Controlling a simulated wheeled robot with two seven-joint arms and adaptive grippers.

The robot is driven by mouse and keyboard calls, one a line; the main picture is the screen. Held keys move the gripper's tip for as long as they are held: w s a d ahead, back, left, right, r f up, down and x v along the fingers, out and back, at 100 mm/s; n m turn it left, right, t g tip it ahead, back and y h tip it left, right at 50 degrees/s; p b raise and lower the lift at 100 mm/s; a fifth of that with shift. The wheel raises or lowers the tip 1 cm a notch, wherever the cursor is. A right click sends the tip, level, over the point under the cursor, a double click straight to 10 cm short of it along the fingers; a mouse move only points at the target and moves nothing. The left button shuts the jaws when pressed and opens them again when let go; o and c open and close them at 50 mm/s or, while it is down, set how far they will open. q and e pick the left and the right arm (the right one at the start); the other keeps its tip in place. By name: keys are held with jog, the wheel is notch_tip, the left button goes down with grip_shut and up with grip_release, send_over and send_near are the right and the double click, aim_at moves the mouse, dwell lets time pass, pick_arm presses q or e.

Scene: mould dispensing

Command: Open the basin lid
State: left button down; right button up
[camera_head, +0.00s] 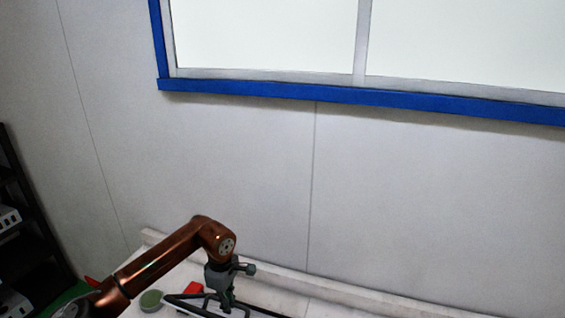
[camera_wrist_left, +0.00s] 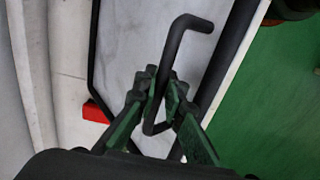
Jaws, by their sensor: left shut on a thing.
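My left gripper (camera_head: 228,300) comes down at the bottom of the head view, over a black-rimmed object (camera_head: 183,300) cut off by the lower edge. In the left wrist view, the green fingers of my left gripper (camera_wrist_left: 163,108) are shut on a black bent handle (camera_wrist_left: 186,24). The handle's hooked end sticks out beyond the fingertips. Black bars (camera_wrist_left: 93,60) run on both sides of a pale surface there. I cannot tell which part is the basin lid, or whether it is raised. My right gripper is not in view.
A round green-topped item (camera_head: 151,300) and a red piece (camera_head: 193,288) are near the arm. The pale worktop (camera_head: 285,297) is clear to the right. A wall with a blue-framed window (camera_head: 340,95) stands behind. A dark shelf (camera_head: 30,240) is at left.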

pick_arm(q)
jog(key=shift+w+d+r, duration=0.2)
jog(key=shift+w+r, duration=0.15)
jog(key=shift+w, duration=0.25)
jog(key=shift+w+d+r, duration=0.2)
jog(key=shift+w+r, duration=0.15)
jog(key=shift+w, duration=0.2)
jog(key=shift+w+d+r, duration=0.2)
jog(key=shift+w+r, duration=0.15)
jog(key=shift+w, duration=0.25)
jog(key=shift+w+d+r+p, duration=0.2)
jog(key=shift+w+r+p, duration=0.05)
jog(key=shift+w, duration=0.4)
jog(key=shift+w+d+r+p, duration=0.2)
jog(key=shift+w+d+r, duration=0.1)
jog(key=shift+w, duration=0.3)
jog(key=shift+w+d+r+p, duration=0.15)
jog(key=shift+w+r+p, duration=0.1)
jog(key=shift+w, duration=0.4)
jog(key=shift+w+d+r+p, duration=0.15)
jog(key=shift+w+d+p, duration=0.1)
jog(key=shift+w, duration=0.4)
jog(key=shift+w+d+r+p, duration=0.2)
jog(key=shift+w, duration=0.45)
jog(key=shift+w+d+r+p, duration=0.15)
jog(key=shift+w+d+p, duration=0.1)
jog(key=shift+w, duration=0.4)
